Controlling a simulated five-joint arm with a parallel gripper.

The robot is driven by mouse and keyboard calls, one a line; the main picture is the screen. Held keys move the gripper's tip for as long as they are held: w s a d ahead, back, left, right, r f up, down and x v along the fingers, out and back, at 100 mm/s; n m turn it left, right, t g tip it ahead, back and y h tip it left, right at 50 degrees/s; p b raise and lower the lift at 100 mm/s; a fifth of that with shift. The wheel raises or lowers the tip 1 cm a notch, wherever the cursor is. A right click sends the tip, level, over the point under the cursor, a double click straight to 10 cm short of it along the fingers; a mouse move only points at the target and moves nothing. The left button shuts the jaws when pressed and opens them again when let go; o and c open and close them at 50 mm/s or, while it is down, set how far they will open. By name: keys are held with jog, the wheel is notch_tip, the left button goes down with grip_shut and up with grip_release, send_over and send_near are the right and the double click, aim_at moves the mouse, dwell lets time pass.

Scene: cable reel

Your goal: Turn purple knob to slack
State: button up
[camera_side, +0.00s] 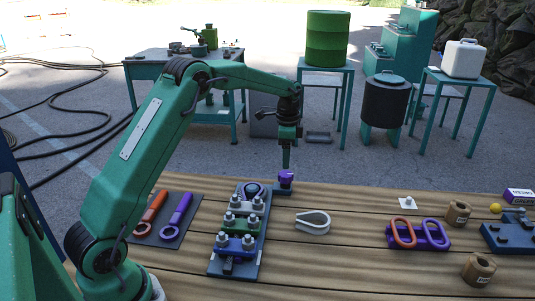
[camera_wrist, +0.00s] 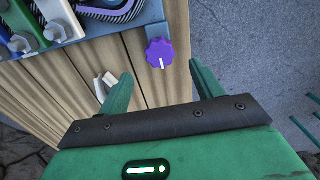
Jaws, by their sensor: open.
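The purple knob (camera_side: 285,180) stands at the far edge of the wooden table, just right of the clamp board. In the wrist view the knob (camera_wrist: 160,54) has a scalloped rim and a short white pointer line running from its middle toward my gripper. My gripper (camera_side: 287,165) points down directly above the knob. In the wrist view my gripper (camera_wrist: 161,73) is open and empty, with the knob showing beyond the gap between its fingertips. I cannot tell whether a finger touches the knob. No slack mark is readable.
The clamp board (camera_side: 213,265) with several bolted clamps lies close left of the knob. A pale thimble (camera_side: 313,222) lies to its right. A dark mat (camera_side: 148,238) holds an orange and a purple tool. Purple and orange links (camera_side: 418,235) lie farther right. Bare planks surround the thimble.

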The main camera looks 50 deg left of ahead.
aim_at(286, 174)
jog(key=shift+f, duration=3.25)
jog(key=c, duration=1)
